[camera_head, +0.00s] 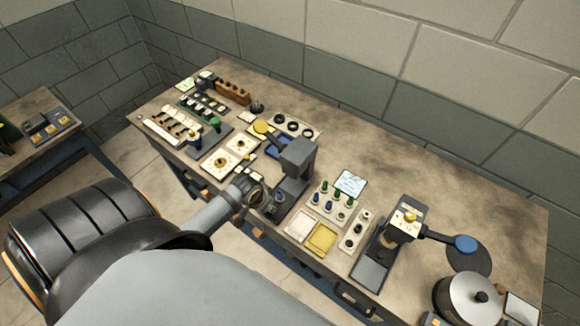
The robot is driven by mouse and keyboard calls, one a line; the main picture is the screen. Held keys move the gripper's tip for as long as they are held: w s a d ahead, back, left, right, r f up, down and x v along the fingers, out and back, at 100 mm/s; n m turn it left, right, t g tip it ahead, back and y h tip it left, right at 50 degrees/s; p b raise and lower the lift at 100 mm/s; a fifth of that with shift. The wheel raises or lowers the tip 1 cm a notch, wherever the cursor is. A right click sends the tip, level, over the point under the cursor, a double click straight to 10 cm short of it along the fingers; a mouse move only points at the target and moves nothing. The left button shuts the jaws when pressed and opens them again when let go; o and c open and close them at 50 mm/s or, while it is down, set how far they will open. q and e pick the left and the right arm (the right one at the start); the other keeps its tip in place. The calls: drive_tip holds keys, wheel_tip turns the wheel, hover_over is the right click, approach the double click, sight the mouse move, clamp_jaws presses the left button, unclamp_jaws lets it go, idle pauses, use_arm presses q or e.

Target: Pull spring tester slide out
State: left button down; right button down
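I cannot tell for sure which device is the spring tester. A grey blocky device (297,160) stands nearer the middle. My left arm comes in from the lower left, and my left gripper (272,204) is at the front side of the grey device. Its fingers are too small and dark to read, and contact is unclear. My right gripper is not in view.
The brown bench (420,160) is clear along the back right. A yellow tray (322,238) and a pale tray (299,225) lie at the front. A lidded pot (470,302) stands at the right. Boards of small parts (178,128) fill the left end.

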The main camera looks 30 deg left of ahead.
use_arm(q)
drive_tip(key=shift+s+a, duration=0.15)
drive_tip(key=shift+s, duration=1.3)
drive_tip(key=c, duration=0.5)
unclamp_jaws()
drive_tip(key=shift+r, duration=0.1)
drive_tip(key=shift+r, duration=3.4)
